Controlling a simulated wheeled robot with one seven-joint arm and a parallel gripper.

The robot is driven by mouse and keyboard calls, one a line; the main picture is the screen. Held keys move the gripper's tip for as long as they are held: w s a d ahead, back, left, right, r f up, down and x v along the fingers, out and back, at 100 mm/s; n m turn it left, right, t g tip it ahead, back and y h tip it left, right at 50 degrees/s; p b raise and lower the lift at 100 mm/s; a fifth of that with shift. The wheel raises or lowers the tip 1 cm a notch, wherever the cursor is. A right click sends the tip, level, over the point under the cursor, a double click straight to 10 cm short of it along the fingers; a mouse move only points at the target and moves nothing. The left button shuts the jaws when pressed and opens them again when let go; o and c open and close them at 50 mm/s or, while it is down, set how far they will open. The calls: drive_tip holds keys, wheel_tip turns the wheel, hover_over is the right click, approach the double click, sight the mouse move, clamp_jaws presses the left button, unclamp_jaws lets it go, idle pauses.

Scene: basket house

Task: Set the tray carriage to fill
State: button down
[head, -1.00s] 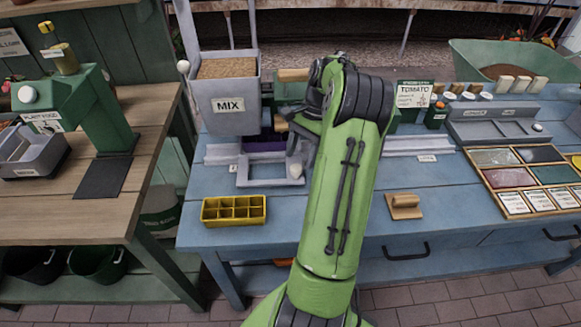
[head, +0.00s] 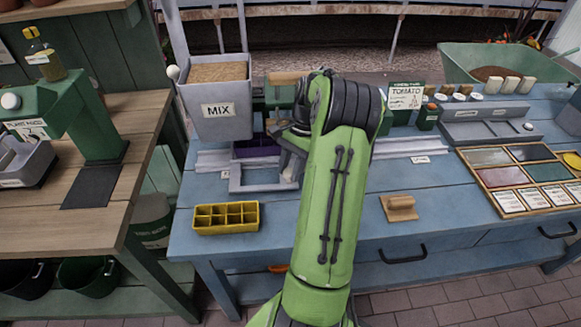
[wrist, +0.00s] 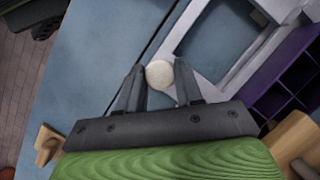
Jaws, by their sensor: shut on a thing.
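The tray carriage is a pale grey open frame (head: 262,186) on a long rail at the front of the potting machine, below and right of the grey MIX hopper (head: 217,100). Its front corner has a round pale knob (wrist: 159,75). My gripper (wrist: 160,80) has its fingers on either side of this knob, shut on it. In the head view, my green arm and wrist hide much of the gripper. A purple celled tray (wrist: 285,85) is at the carriage; it also shows partly below the hopper in the head view (head: 256,149).
A yellow celled tray (head: 226,218) stands on the blue bench, front left. A wooden block tool (head: 399,208) lies to the right of my arm. The rail (head: 400,147) continues rightward past my arm, with a small unreadable label. Seed packets (head: 525,178) sit farther right.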

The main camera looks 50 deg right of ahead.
drive_tip(key=shift+a, duration=0.1)
drive_tip(key=w+a+p, duration=0.2)
drive_tip(key=w, duration=0.1)
drive_tip(key=w+a+p, duration=0.1)
drive_tip(key=w+a, duration=0.2)
drive_tip(key=shift+w+a+r+p, duration=0.15)
drive_tip(key=shift+w+a+p, duration=0.15)
drive_tip(key=shift+a+p, duration=0.05)
drive_tip(key=shift+w+a, duration=0.3)
drive_tip(key=shift+w, duration=0.05)
drive_tip(key=c, duration=0.8)
unclamp_jaws()
drive_tip(key=shift+w+a, duration=0.1)
drive_tip(key=shift+w, duration=0.05)
drive_tip(key=shift+o, duration=0.2)
wheel_tip(320, 180, up, 10)
drive_tip(key=p, duration=0.3)
